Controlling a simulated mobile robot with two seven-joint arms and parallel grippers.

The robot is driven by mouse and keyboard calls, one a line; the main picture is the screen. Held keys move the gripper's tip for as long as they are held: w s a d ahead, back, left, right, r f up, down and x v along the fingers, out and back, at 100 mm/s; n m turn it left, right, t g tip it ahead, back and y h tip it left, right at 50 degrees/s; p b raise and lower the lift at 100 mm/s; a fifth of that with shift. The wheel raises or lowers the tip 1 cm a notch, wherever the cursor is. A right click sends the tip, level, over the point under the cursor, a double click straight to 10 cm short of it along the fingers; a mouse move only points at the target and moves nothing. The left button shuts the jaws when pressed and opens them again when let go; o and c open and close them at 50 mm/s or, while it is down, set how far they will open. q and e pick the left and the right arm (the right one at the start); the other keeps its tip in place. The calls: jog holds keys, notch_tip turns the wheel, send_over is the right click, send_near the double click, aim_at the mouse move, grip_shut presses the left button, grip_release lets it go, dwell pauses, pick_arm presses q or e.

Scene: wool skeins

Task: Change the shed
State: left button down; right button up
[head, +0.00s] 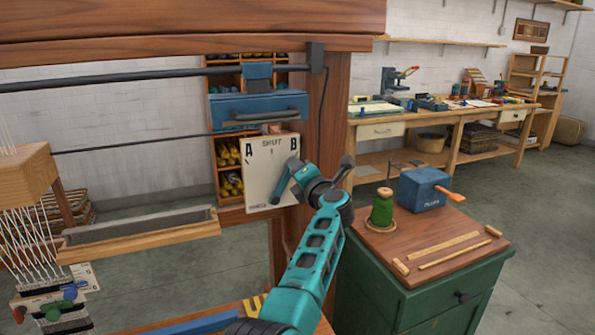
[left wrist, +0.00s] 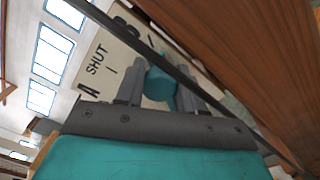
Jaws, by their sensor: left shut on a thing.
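A cream plate (head: 262,172) lettered A, SHUT and B stands against the loom's wooden post; it also shows at a slant in the left wrist view (left wrist: 106,62). My left gripper (head: 299,172) is at the plate's right side, below the B. In the left wrist view its dark fingers (left wrist: 160,88) are shut on a small teal grip (left wrist: 161,76) in front of the plate. White warp threads (head: 25,240) hang at the left. My right gripper is out of view.
The loom's top beam (head: 190,22) and post (head: 328,110) frame the plate closely. A green cabinet (head: 400,290) at the right bears a green spool (head: 382,208), a blue box (head: 423,188) and wooden sticks. A workbench (head: 470,122) stands behind, with open floor between.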

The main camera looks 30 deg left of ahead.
pick_arm(q)
jog(key=shift+r, duration=0.25)
jog(key=c, duration=1)
grip_release()
jog(key=shift+w, duration=0.1)
jog(key=shift+c, duration=0.2)
jog(key=o, duration=0.3)
jog(key=shift+f, duration=0.15)
jog(key=v, duration=1.3)
jog(key=shift+a+p, duration=0.1)
jog(key=shift+p, duration=0.3)
